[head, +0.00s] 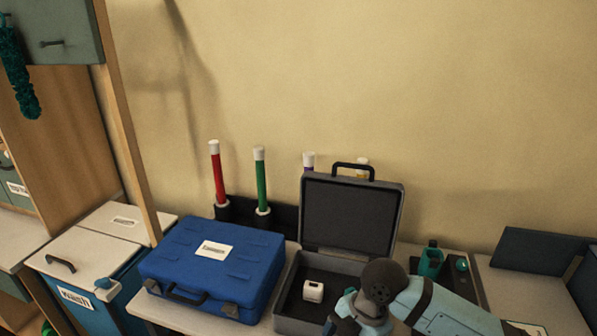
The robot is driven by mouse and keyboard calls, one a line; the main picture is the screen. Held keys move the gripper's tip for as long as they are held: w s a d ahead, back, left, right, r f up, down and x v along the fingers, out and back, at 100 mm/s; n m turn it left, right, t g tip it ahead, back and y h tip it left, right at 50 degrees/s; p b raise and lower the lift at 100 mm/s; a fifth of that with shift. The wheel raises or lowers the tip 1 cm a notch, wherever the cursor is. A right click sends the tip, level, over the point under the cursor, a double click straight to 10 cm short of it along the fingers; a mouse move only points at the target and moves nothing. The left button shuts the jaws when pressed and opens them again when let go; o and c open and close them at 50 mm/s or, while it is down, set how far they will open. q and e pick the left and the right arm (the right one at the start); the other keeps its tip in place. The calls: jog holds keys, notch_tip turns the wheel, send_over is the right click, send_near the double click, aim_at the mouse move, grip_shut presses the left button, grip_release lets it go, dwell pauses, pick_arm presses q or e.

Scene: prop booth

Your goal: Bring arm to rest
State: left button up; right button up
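My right arm (440,306) comes in from the lower right, pale blue with a dark round joint. It bends in front of the open grey case (290,320) and covers part of the case's right side. The end of this arm is cut by the bottom edge of the picture, and I cannot make out its fingers or anything held. My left arm and gripper are not in view.
A small white block (313,291) lies inside the open case. A closed blue case (212,265) stands left of it. Red (217,175) and green (261,181) sticks stand upright behind. A teal bottle (431,262) stands right, near dark panels (540,250). A wash bin (80,297) is at left.

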jog(key=s+a+r+y+p, duration=0.4)
jog(key=s+a+r+y, duration=0.2)
jog(key=a+r+y, duration=0.6)
jog(key=w+d+f+m+t+h+p, duration=0.1)
jog(key=w+d+f+m+t+h, duration=0.15)
jog(key=d+m+t, duration=0.5)
jog(key=w+d+f+m+t+h+p, duration=0.25)
jog(key=d+m+t, duration=0.25)
jog(key=m+t, duration=0.55)
pick_arm(q)
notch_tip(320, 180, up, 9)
jog(key=p, duration=0.1)
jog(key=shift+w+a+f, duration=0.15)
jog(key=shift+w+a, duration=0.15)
pick_arm(e)
jog(key=s+d+f+m+g+h, duration=0.2)
jog(key=s+d+f, duration=0.3)
jog(key=f, duration=0.3)
jog(key=s+d+f+m+g+h, duration=0.3)
jog(key=s+d+f+h, duration=0.2)
jog(key=s+f, duration=0.2)
jog(key=shift+f+g+h, duration=0.3)
jog(key=shift+f, duration=0.2)
